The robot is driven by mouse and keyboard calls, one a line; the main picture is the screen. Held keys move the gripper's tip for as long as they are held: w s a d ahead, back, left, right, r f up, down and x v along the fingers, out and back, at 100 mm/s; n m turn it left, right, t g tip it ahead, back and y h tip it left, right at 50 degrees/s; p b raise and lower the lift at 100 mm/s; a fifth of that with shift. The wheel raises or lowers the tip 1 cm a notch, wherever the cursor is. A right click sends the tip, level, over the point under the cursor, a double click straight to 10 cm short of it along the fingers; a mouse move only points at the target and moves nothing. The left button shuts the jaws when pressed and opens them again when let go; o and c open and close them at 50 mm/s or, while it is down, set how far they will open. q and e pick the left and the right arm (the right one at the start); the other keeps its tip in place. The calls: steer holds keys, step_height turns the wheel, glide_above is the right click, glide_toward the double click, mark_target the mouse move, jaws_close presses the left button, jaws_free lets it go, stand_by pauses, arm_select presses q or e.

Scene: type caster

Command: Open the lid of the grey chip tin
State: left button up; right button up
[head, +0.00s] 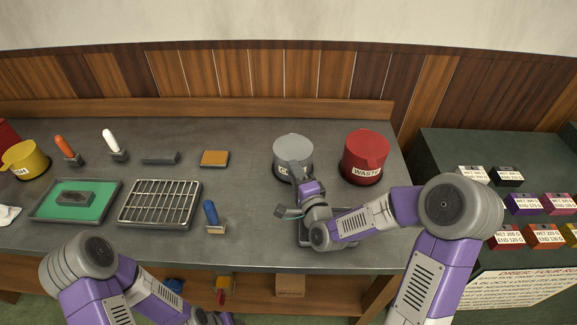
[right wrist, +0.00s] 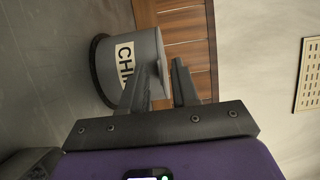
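The grey chip tin (head: 292,150) stands upright near the back of the bench, its lid down on top. In the right wrist view the tin (right wrist: 134,62) shows sideways with its "CHIP" label partly hidden. My right gripper (head: 300,182) is at the tin's front and covers part of the label. In the right wrist view my right gripper (right wrist: 162,78) has its fingers apart, with the lid's projecting tab (right wrist: 163,72) showing between or just beyond them. I cannot tell whether they touch it.
A red waste tin (head: 365,157) stands close on the right. A dark tray (head: 308,238) lies under my right arm. A yellow tin (head: 26,160) is far left.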

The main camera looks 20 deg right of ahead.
steer(key=shift+s, duration=0.15)
steer(key=shift+c, duration=0.5)
jaws_close()
stand_by(0.8)
